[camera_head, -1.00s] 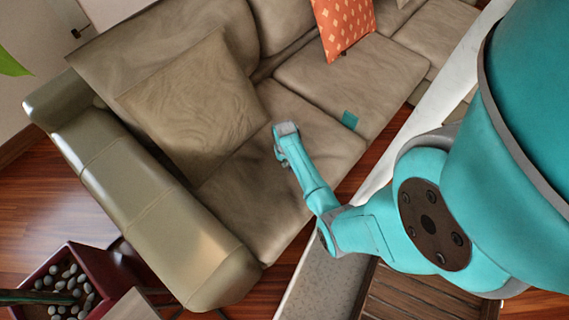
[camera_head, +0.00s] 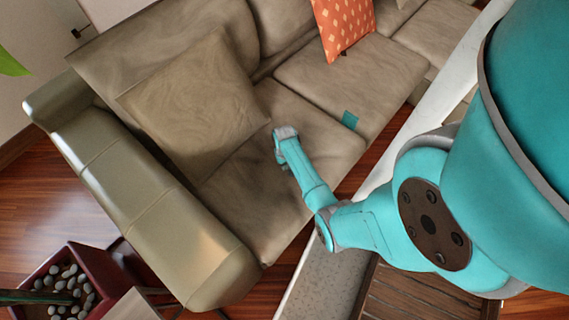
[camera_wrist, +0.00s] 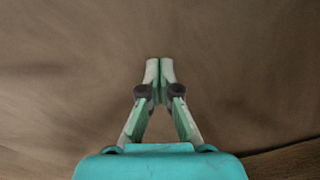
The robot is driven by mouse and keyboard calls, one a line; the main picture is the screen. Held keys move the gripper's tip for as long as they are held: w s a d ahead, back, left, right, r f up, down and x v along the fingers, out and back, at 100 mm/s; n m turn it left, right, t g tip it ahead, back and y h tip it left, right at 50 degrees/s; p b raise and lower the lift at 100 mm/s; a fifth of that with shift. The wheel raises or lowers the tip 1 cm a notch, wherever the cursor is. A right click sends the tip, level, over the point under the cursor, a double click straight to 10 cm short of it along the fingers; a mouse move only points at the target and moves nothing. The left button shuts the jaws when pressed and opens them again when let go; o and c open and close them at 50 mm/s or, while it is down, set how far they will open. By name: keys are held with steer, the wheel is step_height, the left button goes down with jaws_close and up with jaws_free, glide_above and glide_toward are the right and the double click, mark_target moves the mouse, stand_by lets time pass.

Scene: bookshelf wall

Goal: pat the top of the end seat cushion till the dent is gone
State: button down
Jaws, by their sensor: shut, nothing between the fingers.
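The end seat cushion (camera_head: 252,200) is brown, next to the sofa's armrest, with creases and darker shading on its top. In the wrist view the cushion (camera_wrist: 70,100) fills most of the picture, with soft folds. My gripper (camera_wrist: 160,62) is shut and empty, its fingertips together and pointing at the cushion top. In the head view my gripper (camera_head: 280,162) is over the cushion's middle, partly hidden by my own wrist. I cannot tell whether the fingertips touch the fabric. No clear dent outline shows.
A large brown back pillow (camera_head: 190,100) leans left of the gripper. The armrest (camera_head: 150,205) bounds the cushion. An orange patterned pillow (camera_head: 343,25) is farther back. A low table (camera_head: 325,285) stands in front.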

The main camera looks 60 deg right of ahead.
steer(key=shift+f, duration=0.25)
steer(key=shift+r, duration=2.4)
steer(key=shift+r, duration=0.6)
steer(key=shift+r, duration=0.1)
steer(key=shift+r, duration=1.4)
step_height(320, 180, up, 12)
